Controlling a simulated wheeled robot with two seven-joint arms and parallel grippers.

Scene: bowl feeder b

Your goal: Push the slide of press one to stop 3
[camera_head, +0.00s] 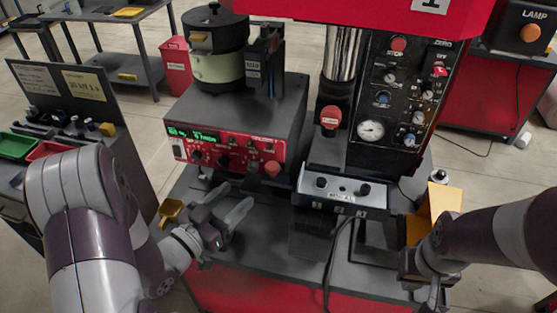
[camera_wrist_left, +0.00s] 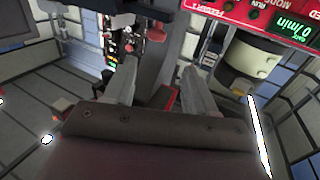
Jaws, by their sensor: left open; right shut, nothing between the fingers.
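Press one is the red machine with a "1" plate (camera_head: 431,4) at the top, with a bright cylinder (camera_head: 341,53) below its red head and a black control panel (camera_head: 395,90) at its right. A grey box with black knobs (camera_head: 342,188) stands at its front. I cannot make out the slide or the stop marks for certain. My left gripper (camera_head: 233,198) is open and empty, left of the grey box and apart from it. Its open fingers also show in the left wrist view (camera_wrist_left: 157,88). My right gripper (camera_head: 432,292) is shut, at the lower right; its tips are barely visible.
A bowl feeder (camera_head: 218,65) sits on a grey unit with a red front panel (camera_head: 228,149), behind my left gripper. A black cable (camera_head: 330,262) hangs down from the grey box. A yellow-orange plate (camera_head: 441,202) stands near my right arm. A tool cart (camera_head: 70,120) is at the left.

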